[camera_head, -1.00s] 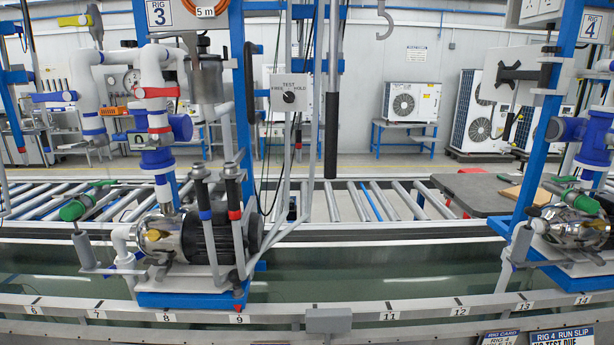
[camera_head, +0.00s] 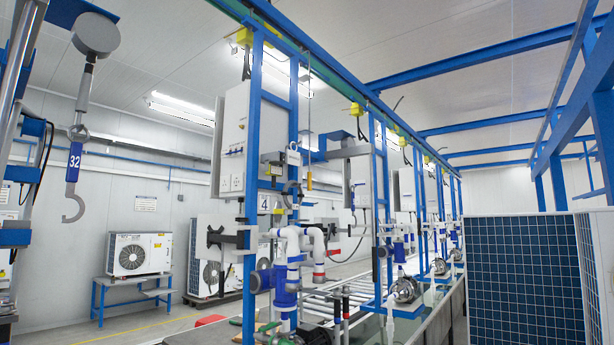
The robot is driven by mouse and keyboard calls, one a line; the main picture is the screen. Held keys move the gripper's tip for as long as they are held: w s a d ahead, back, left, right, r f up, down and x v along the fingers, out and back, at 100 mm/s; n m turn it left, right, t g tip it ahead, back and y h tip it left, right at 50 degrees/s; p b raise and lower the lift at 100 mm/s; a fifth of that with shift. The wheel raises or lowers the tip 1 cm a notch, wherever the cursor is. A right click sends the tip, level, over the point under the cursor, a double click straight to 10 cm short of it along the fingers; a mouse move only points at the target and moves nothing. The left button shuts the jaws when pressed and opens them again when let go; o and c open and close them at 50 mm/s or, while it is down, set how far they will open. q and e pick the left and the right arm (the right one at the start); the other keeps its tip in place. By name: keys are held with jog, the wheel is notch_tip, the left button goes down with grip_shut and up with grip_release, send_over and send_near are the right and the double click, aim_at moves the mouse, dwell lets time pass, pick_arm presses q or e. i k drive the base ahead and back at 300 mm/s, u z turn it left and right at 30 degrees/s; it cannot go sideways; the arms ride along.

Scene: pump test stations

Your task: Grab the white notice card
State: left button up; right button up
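No card in the current head view can be made out for certain as the white notice card. A small white notice (camera_head: 146,203) with dark print is on the far wall, above an outdoor unit; its text is too small to read. A white sign marked 4 (camera_head: 264,203) is on the blue rig frame. The slips and cards on the near rail are out of view. Neither of my grippers shows.
A hanging scale (camera_head: 95,33) with a hook (camera_head: 73,207) tagged 32 is at the left. An outdoor unit (camera_head: 139,254) stands on a blue table (camera_head: 105,283). A row of pump rigs recedes in the middle. A blue-grid panel (camera_head: 525,280) blocks the right foreground.

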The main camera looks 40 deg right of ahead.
aim_at(293, 156)
jog(key=z, duration=1.25)
